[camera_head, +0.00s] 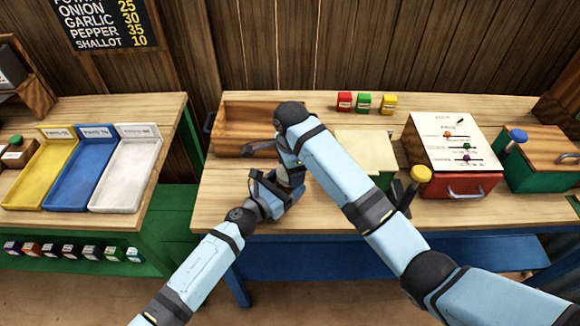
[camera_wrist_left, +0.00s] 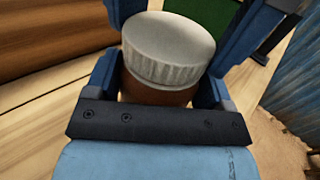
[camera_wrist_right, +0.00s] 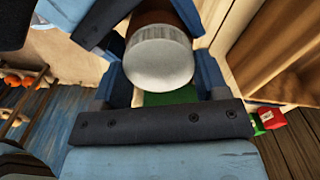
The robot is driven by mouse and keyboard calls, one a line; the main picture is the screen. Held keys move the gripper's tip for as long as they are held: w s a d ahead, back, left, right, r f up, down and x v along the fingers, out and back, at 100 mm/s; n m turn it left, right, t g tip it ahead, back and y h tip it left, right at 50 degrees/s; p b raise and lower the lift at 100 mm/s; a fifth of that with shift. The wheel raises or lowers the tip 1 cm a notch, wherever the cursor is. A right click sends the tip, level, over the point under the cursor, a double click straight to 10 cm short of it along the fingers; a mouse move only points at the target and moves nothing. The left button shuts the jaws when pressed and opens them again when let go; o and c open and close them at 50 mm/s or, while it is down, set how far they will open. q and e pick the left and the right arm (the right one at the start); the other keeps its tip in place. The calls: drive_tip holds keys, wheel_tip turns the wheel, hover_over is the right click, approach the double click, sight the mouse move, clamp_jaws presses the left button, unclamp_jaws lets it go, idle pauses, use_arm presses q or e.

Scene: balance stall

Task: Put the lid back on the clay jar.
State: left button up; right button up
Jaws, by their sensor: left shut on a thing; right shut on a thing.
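The brown clay jar (camera_wrist_left: 158,92) is between the fingers of my left gripper (camera_head: 282,187), which is shut on it above the table. The pale grey ribbed lid (camera_wrist_left: 168,50) is at the jar's mouth and looks slightly tilted in the left wrist view. My right gripper (camera_head: 284,160) is shut on the lid, which also shows between its fingers in the right wrist view (camera_wrist_right: 158,62). The jar's brown body (camera_wrist_right: 160,17) lies just beyond the lid there. I cannot tell whether the lid is fully seated. In the head view, the arms and grippers hide most of both.
A wooden tray (camera_head: 232,124) stands at the back left of the table. Red, green and yellow small boxes (camera_head: 363,103) stand at the back. A red box with a white sloped top (camera_head: 462,187) and a green chest (camera_head: 535,178) are at right. The table's front left is clear.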

drive_tip(key=m, duration=0.4)
drive_tip(key=shift+s+a+r, duration=0.1)
drive_tip(key=shift+s+a, duration=0.05)
drive_tip(key=shift+m, duration=0.9)
drive_tip(key=o, duration=0.9)
drive_tip(key=shift+r, duration=2.2)
drive_tip(key=shift+c, duration=0.3)
